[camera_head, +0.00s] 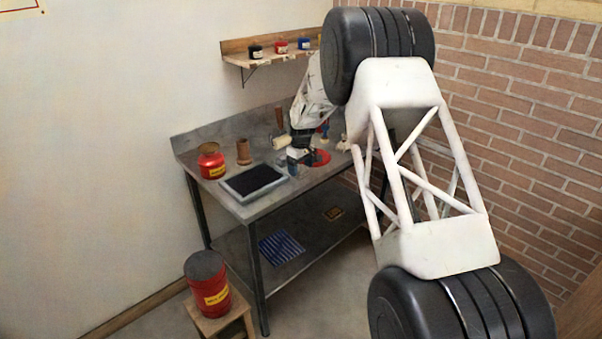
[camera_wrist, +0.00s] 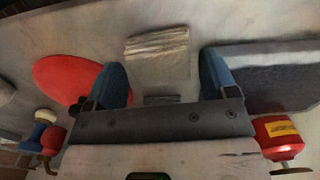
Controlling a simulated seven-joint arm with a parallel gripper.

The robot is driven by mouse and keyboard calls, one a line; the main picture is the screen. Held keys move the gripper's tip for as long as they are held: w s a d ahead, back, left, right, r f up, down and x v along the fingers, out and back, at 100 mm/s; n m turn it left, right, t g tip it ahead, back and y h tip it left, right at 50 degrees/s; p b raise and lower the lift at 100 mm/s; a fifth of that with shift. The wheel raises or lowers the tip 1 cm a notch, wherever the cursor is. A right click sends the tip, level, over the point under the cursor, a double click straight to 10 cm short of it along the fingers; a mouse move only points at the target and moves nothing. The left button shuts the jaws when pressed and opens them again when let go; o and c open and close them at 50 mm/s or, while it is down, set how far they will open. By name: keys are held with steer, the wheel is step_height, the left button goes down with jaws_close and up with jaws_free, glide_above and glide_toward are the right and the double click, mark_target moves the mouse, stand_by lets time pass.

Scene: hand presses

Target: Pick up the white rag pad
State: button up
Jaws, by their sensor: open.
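The white rag pad (camera_wrist: 157,54) is a pale, streaked, roughly square block lying on the grey metal bench top, in the upper middle of the wrist view. My gripper (camera_wrist: 162,70) is open, with its two blue fingers apart. In that picture the pad lies between the fingers' lines, around and beyond the tips, with a visible gap on each side. I cannot tell the height of the fingertips above the bench. In the head view my gripper (camera_head: 294,166) is low over the bench between the dark tray and the red disc. I cannot pick out the pad there.
A grey tray with a dark pad (camera_head: 253,182) is close on one side; a red disc (camera_wrist: 72,78) is on the other. A red can (camera_head: 211,161), a brown cylinder (camera_head: 243,152) and a cream roller (camera_head: 281,143) stand nearby. A wall shelf (camera_head: 268,58) holds small jars.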

steer(key=shift+f, duration=0.9)
steer(key=c, duration=0.7)
steer(key=shift+r, duration=0.2)
steer(key=shift+r, duration=0.55)
step_height(320, 180, up, 2)
steer(key=shift+r, duration=0.1)
steer(key=s+d, duration=0.1)
steer(key=s, duration=0.6)
steer(key=s+d+r, duration=0.1)
steer(key=s+d, duration=0.1)
steer(key=s, duration=0.6)
steer(key=shift+s+d+r, duration=0.15)
steer(key=shift+s+d, duration=0.1)
steer(key=shift+s, duration=0.05)
